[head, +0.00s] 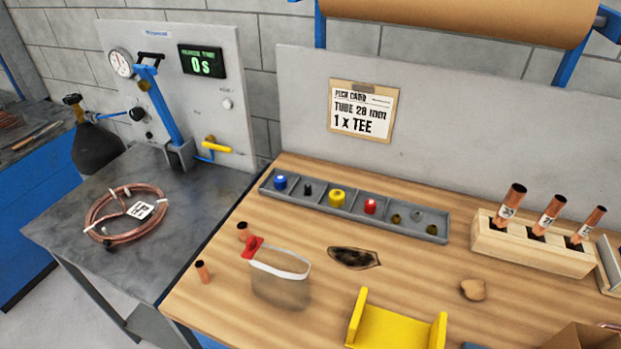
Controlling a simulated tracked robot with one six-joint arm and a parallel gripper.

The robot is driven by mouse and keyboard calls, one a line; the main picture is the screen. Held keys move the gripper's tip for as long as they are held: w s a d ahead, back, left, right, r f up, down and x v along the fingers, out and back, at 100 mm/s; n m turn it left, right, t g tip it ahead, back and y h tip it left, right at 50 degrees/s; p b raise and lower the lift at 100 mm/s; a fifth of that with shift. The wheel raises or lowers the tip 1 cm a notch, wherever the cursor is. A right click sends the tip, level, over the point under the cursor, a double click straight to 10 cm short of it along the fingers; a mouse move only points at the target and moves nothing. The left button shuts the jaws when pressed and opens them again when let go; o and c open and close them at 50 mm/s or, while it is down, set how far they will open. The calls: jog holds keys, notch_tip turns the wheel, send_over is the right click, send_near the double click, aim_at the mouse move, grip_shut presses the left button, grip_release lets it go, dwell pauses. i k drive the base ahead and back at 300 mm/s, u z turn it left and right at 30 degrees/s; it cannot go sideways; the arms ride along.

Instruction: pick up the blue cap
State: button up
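The blue cap (280,182) sits in the leftmost compartment of a long grey divided tray (432,239) on the wooden bench. It is a short round piece with a darker opening or recess on top. A small black fitting (308,190) is in the compartment to its right. My gripper is not in view, and nothing touches or covers the cap from above.
The tray also holds a yellow cap (337,198), a red cap (370,206) and small brass fittings. In front are a clear bag-like item (280,285), copper pieces (202,272), a burn mark (353,258) and a yellow U-shaped bracket (395,330). A wooden tube block (530,252) stands right.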

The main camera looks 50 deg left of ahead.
aim_at(281, 180)
jog(key=z, duration=0.35)
jog(key=k, duration=1.2)
jog(key=u, duration=2.45)
jog(key=i, duration=0.4)
jog(key=z, duration=0.05)
